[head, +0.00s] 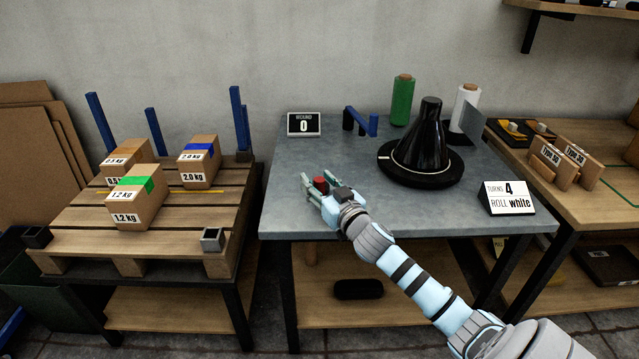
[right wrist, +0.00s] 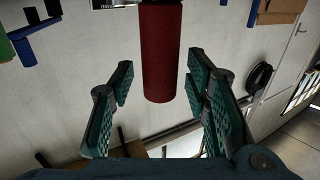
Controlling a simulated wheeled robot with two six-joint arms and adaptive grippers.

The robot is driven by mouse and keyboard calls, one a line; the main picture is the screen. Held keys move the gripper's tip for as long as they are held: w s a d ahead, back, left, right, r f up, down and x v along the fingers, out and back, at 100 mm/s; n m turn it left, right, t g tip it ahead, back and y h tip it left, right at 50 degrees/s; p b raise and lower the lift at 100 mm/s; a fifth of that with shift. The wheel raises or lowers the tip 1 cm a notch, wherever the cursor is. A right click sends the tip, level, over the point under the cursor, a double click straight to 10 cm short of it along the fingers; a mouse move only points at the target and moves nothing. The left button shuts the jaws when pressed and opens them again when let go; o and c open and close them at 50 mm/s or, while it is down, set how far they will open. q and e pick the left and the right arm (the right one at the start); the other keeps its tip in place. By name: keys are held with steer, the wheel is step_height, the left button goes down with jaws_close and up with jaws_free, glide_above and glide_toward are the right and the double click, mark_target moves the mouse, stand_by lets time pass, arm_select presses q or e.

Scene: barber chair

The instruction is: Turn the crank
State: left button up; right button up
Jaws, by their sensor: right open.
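A red upright cylinder, which looks like the crank's handle (head: 320,184), shows at the front left of the grey table; what it joins to is hidden by my gripper. My right gripper (head: 322,190) is open around it. In the right wrist view the red handle (right wrist: 163,50) stands between the spread teal fingers of the gripper (right wrist: 163,92), with gaps on both sides. A black cone (head: 430,135) on a round black base sits right of the middle. A sign (head: 507,197) reads "TURNS 4 ROLL white". A counter (head: 304,124) reads 0. My left gripper is not in view.
A green roll (head: 402,100) and a white roll (head: 467,104) stand at the table's back. A blue bracket (head: 361,121) stands left of the cone. A pallet (head: 75,215) with labelled boxes is at left. The grey table's (head: 350,165) middle is clear.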

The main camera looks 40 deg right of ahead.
steer(key=c, duration=0.6)
jaws_close()
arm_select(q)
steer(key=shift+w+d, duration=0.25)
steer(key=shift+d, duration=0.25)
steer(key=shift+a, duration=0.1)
